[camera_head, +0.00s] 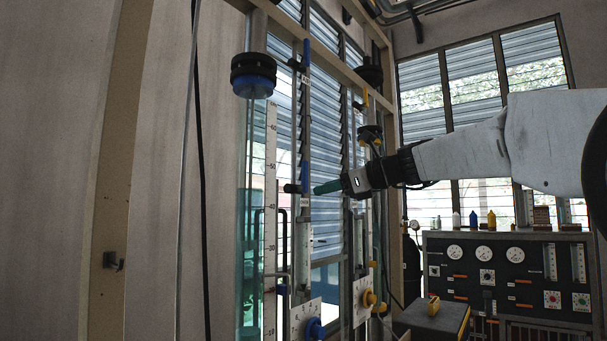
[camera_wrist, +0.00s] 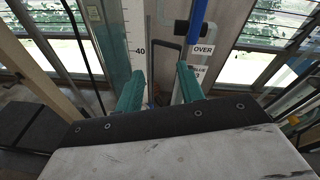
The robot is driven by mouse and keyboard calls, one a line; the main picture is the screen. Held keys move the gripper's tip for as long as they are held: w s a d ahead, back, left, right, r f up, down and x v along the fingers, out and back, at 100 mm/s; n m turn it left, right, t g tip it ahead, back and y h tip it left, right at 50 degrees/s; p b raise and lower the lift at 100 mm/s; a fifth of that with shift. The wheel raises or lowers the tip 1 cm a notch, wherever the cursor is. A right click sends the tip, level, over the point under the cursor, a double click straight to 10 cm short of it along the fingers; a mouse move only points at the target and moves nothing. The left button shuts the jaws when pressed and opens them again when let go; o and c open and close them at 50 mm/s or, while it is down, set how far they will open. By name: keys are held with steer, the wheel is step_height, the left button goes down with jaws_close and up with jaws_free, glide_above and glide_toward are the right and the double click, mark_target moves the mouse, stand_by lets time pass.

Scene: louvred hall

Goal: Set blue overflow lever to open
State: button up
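A blue lever handle (camera_head: 304,176) stands upright on a dark valve body (camera_head: 292,188) beside the tall clear tube with a scale. In the wrist view the blue handle (camera_wrist: 198,14) runs up out of the top edge, beside a white label (camera_wrist: 203,49) reading "OVER". My gripper (camera_head: 319,189) is just right of the lever in the head view. In the wrist view its two green fingers (camera_wrist: 160,88) are spread apart with nothing between them, and the handle is beyond them. Whether a finger touches the lever cannot be told.
Another blue lever (camera_head: 306,52) is higher on the same pipe. The water-filled tube (camera_head: 252,200) with its scale (camera_head: 270,170) stands left of the lever. Yellow knobs (camera_head: 369,298) and a second column are to the right. A gauge panel (camera_head: 510,275) stands at the back right.

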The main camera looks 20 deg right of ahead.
mark_target(307, 171)
steer(key=w+d+r+m+t, duration=0.2)
steer(key=w+d+r+m, duration=0.1)
steer(key=w+r, duration=0.15)
steer(key=shift+m+y, duration=0.3)
steer(key=shift+r+x, duration=0.15)
steer(key=shift+x, duration=1.35)
steer(key=shift+r+x, duration=0.15)
steer(key=shift+x, duration=1.35)
steer(key=shift+r+x, duration=0.15)
steer(key=shift+x, duration=1.35)
jaws_close()
